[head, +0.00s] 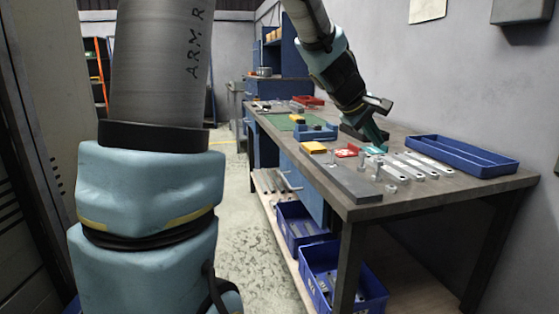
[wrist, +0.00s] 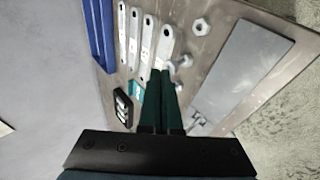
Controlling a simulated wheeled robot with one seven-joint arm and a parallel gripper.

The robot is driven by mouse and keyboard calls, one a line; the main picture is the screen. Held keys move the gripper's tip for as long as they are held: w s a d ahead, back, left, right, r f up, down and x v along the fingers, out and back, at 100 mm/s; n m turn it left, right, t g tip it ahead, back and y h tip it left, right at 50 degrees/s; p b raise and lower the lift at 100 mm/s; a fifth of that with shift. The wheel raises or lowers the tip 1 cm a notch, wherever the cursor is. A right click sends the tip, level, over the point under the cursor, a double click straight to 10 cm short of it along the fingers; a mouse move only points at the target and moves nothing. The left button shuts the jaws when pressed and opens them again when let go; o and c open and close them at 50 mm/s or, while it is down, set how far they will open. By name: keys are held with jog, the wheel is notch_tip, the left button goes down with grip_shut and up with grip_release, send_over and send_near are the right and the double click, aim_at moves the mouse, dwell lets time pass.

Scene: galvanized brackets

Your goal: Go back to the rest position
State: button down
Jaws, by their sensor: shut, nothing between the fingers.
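My gripper (head: 374,138) is over the workbench (head: 345,207), low above its right half, pointing down. In the wrist view its two green fingers (wrist: 161,75) are together and hold nothing. Several galvanized brackets (head: 418,166) lie in a row on the bench, just right of the fingers. They also show in the wrist view (wrist: 135,35) beyond the fingertips. The fingers hide part of the bench and of the small parts below them. I cannot tell whether the fingertips touch anything.
A blue tray (head: 462,158) lies right of the brackets. A grey plate (head: 355,184) lies at the front edge, with nuts and bolts nearby. A blue holder (head: 316,133) and a green mat (head: 283,122) are farther back. Blue bins (head: 343,285) stand under the bench.

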jog(key=s+a+f+m+g+y, duration=0.15)
jog(key=s+a+f, duration=0.3)
jog(key=a, duration=0.55)
jog(key=s+a+f+m+y, duration=0.35)
jog(key=a+f, duration=0.25)
jog(key=a, duration=0.5)
jog(key=s+a+f+m+g+y, duration=0.15)
jog(key=s+a+f, duration=0.35)
jog(key=a, duration=0.5)
notch_tip(320, 180, down, 23)
jog(key=s+b, duration=0.1)
jog(key=b, duration=2.2)
notch_tip(320, 180, up, 34)
jog(key=p, duration=3.4)
jog(key=shift+d+y+p, duration=0.4)
jog(key=shift+y, duration=0.05)
jog(key=shift+d+f, duration=0.1)
